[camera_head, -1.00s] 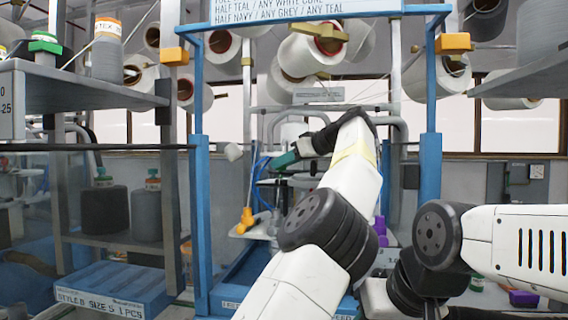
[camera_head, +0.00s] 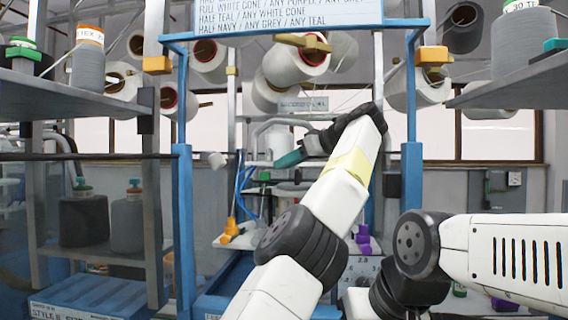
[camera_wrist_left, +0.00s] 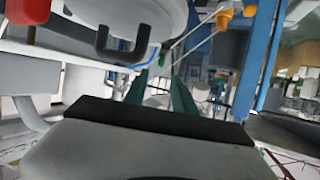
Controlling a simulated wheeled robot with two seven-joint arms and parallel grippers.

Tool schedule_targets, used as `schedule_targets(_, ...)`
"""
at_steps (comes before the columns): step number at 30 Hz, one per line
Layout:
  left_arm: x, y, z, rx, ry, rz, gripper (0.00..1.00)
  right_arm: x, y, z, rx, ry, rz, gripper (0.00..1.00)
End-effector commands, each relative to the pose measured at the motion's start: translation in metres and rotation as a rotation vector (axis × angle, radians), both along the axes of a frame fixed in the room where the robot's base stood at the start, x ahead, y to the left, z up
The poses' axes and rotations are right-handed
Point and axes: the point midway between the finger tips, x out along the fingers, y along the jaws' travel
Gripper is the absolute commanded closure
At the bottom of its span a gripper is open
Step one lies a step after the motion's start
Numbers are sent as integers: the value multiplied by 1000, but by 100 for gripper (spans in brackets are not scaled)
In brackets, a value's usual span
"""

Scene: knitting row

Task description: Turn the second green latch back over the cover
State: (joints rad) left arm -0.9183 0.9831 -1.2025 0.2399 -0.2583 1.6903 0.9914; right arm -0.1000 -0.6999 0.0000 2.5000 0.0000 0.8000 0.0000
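My left gripper (camera_head: 284,161) reaches into the blue-framed knitting machine from the front, pointing left. In the left wrist view its two teal fingers (camera_wrist_left: 160,98) stand apart with nothing visible between them. I cannot make out a green latch or its cover clearly in either view; my arm and hand hide part of the machine. A white knob-like part (camera_head: 217,160) is left of the fingertips, apart from them. My right gripper is out of view; only my right arm shows at lower right.
The blue frame's left post (camera_head: 184,230) and right post (camera_head: 412,190) flank my left arm. In the wrist view, a large white rounded part (camera_wrist_left: 150,14) with a dark bracket (camera_wrist_left: 124,45) is close above the fingers. Orange parts (camera_head: 230,230) stand lower left. Shelves with cones flank the frame.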

Motion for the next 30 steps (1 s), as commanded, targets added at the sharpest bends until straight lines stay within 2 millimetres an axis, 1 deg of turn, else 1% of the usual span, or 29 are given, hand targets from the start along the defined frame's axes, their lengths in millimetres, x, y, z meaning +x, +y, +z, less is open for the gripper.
schedule_targets(7, 0, 0, 0, 0, 0, 0, 68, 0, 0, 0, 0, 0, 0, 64)
schedule_targets(8, 0, 0, 0, 0, 0, 0, 63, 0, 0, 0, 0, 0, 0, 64)
schedule_targets(11, 0, 7, 2, -7, -4, 15, 63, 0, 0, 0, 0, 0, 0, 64)
schedule_targets(14, 1, 32, 6, -28, -20, 68, 63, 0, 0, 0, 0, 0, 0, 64)
schedule_targets(18, 0, 90, 7, -45, -52, 177, 63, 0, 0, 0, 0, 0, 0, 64)
schedule_targets(19, 0, 100, 6, -40, -59, 194, 63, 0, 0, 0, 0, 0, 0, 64)
schedule_targets(21, 0, 119, 0, -17, -74, 211, 63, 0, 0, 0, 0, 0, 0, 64)
schedule_targets(23, -1, 129, -5, 13, -88, 203, 63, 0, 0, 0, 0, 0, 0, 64)
schedule_targets(26, -1, 130, -14, 72, -118, 144, 63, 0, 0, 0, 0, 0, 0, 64)
schedule_targets(29, -4, 113, -22, 133, -160, 29, 63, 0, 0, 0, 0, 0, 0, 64)
schedule_targets(30, -7, 102, -24, 155, -180, -26, 63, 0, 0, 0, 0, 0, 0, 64)
